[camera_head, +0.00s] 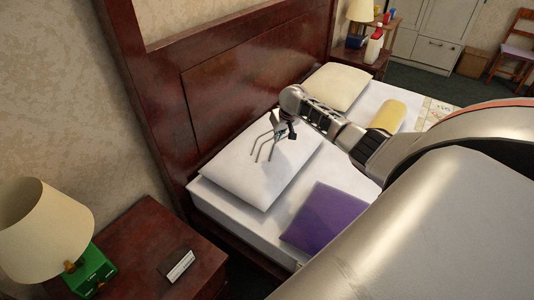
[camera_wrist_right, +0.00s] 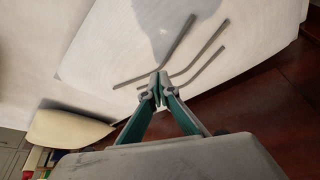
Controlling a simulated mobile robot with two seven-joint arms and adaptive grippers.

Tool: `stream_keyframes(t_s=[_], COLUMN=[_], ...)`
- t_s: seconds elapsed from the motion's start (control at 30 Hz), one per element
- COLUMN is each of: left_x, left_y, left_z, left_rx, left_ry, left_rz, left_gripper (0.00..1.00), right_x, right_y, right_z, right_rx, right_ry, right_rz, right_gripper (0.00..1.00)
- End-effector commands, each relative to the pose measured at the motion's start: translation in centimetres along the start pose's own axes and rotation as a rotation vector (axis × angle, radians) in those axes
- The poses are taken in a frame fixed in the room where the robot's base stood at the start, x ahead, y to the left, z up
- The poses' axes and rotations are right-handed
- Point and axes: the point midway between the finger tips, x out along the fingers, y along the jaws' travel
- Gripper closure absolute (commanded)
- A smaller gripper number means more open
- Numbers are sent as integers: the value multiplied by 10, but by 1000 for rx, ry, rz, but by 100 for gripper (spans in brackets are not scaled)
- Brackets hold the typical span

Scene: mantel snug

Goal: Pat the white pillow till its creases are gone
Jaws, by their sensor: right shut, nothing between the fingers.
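The white pillow (camera_head: 245,165) lies on the near side of the bed against the headboard. Several dark grey crease lines show on it near its middle. In the right wrist view the pillow (camera_wrist_right: 110,50) fills much of the upper picture, with the crease lines running across it and a grey shadow at the top. My right gripper (camera_head: 284,128) is over the pillow's far part, beside the creases. In the right wrist view its fingertips (camera_wrist_right: 158,88) are together and empty, close to the creases. I cannot tell whether they touch the pillow. My left gripper is out of view.
A purple cushion (camera_head: 322,218) lies on the bed's near edge. A cream pillow (camera_head: 337,86) and a yellow cushion (camera_head: 389,116) lie beyond. The dark headboard (camera_head: 245,80) rises behind. A nightstand (camera_head: 140,250) holds a lamp (camera_head: 45,230) and a small sign (camera_head: 180,266).

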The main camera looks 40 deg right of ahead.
Motion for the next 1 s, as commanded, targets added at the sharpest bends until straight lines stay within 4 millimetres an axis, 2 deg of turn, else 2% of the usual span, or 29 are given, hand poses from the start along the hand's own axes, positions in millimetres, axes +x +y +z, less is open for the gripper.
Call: stream_keyframes(t_s=[0.23, 1.0], left_x=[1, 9], left_y=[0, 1], left_z=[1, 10], left_rx=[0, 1], left_ry=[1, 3], left_rz=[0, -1], left_gripper=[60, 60], right_x=[2, 28], right_y=[0, 0], right_z=[1, 12], right_rx=[0, 0], right_ry=[0, 0], right_rz=[0, 0], right_gripper=[100, 100])
